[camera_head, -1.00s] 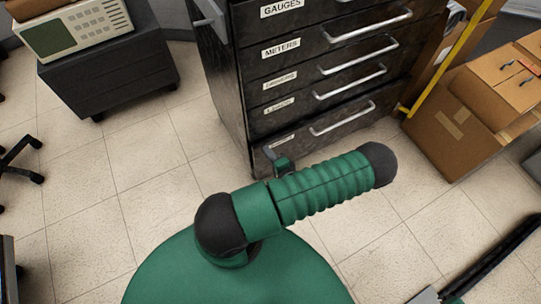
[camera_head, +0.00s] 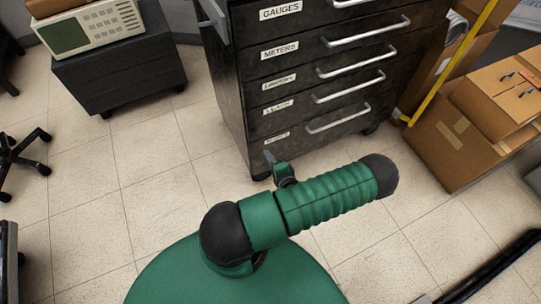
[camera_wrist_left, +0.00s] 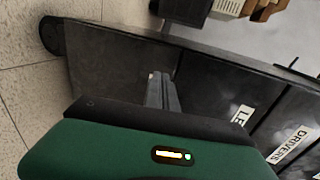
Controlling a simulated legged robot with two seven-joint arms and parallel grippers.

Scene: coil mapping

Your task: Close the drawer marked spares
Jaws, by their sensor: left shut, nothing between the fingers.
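The dark cabinet (camera_head: 232,75) has a stack of drawers with silver handles and white labels. The bottom drawer (camera_head: 315,137) carries a label too small to read; the labels above it include METERS and GAUGES. It looks flush or nearly flush with the drawers above, though a small gap cannot be ruled out. My left gripper (camera_head: 269,157) is shut and empty at the lower left of this drawer's front. In the left wrist view, its fingers (camera_wrist_left: 157,88) point at the dark bottom drawer front (camera_wrist_left: 115,65), seemingly touching it. The hand hides the bottom label there.
Cardboard boxes (camera_head: 455,145) and a yellow pole (camera_head: 450,65) stand right of the cabinet. A low dark cabinet (camera_head: 120,75) bearing an instrument (camera_head: 88,28) stands left. A chair base (camera_head: 18,158) is at far left. Floor (camera_head: 130,165) between is clear.

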